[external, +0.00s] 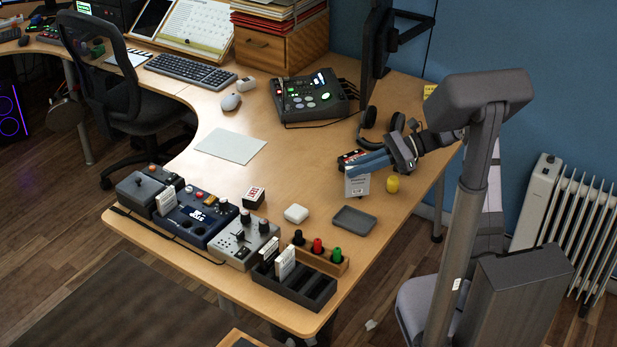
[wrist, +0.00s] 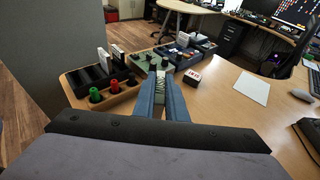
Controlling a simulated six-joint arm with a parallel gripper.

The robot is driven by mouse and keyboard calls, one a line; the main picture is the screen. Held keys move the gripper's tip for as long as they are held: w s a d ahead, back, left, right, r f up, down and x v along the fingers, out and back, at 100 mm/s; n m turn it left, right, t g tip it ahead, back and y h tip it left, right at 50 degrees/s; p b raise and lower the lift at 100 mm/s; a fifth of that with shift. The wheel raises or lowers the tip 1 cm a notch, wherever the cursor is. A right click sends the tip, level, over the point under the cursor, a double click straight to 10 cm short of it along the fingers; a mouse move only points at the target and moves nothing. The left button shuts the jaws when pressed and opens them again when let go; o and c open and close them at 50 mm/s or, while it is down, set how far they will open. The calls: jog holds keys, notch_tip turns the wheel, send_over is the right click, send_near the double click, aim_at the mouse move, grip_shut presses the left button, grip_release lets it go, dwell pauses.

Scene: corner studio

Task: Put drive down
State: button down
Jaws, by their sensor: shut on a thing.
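My gripper (external: 362,168) is shut on a small white, box-like drive (external: 357,185) with a dark label, over the right part of the desk. The drive hangs upright below the fingertips. I cannot tell whether its lower edge touches the desk. In the wrist view, the fingers (wrist: 161,88) converge on a narrow pale piece between them; most of the drive is hidden there. A shallow grey tray (external: 354,220) lies empty on the desk, in front of the drive.
A dark slotted rack (external: 306,285) holds white items. Beside it is a wooden holder (external: 321,259) with black, red and green knobs. A white case (external: 296,213), a red-and-white box (external: 253,197) and a yellow cylinder (external: 392,184) stand nearby. Headphones (external: 369,119) lie behind.

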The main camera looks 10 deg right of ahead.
aim_at(365, 194)
jog(key=shift+f, duration=5)
jog(key=shift+f, duration=0.15)
jog(key=c, duration=1.8)
grip_release()
